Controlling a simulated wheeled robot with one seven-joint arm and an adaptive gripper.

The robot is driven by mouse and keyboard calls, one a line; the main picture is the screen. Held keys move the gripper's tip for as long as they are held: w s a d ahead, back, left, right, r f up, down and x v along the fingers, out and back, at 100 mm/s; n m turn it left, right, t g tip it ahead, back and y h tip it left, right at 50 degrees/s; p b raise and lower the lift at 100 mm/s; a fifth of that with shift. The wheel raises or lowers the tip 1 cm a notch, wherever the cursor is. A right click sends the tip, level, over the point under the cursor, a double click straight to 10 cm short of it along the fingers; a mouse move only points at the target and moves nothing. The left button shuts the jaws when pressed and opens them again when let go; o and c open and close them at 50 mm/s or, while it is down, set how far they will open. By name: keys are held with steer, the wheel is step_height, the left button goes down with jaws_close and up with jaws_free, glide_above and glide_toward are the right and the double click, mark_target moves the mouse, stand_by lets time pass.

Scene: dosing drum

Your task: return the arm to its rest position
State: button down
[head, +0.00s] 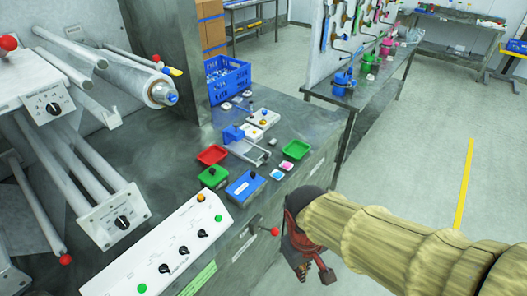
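My arm (400,238), in a ribbed yellowish sleeve, reaches in from the lower right of the head view. My gripper (312,272), dark red and black, hangs at its end, pointing down beside the front face of the metal counter (325,130). It is to the right of a red-knobbed lever (275,231) on that face, with a small gap in the picture. I see nothing held in it. The fingers are small and dark, so their opening is unclear.
The counter carries red (212,155), green (213,176) and blue (245,187) trays, a blue crate (228,78) and a white control panel (160,250). Rollers (140,78) stand at left. A second bench (370,92) is behind. Floor (420,150) at right is clear.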

steer(key=s+d+r+m+t, duration=0.1)
steer(key=d+r+m+t, duration=0.4)
steer(key=d+r, duration=0.4)
step_height(320, 180, up, 4)
steer(key=shift+d+r+y, duration=0.1)
steer(key=shift+d+y, duration=0.2)
steer(key=shift+s+a, duration=0.15)
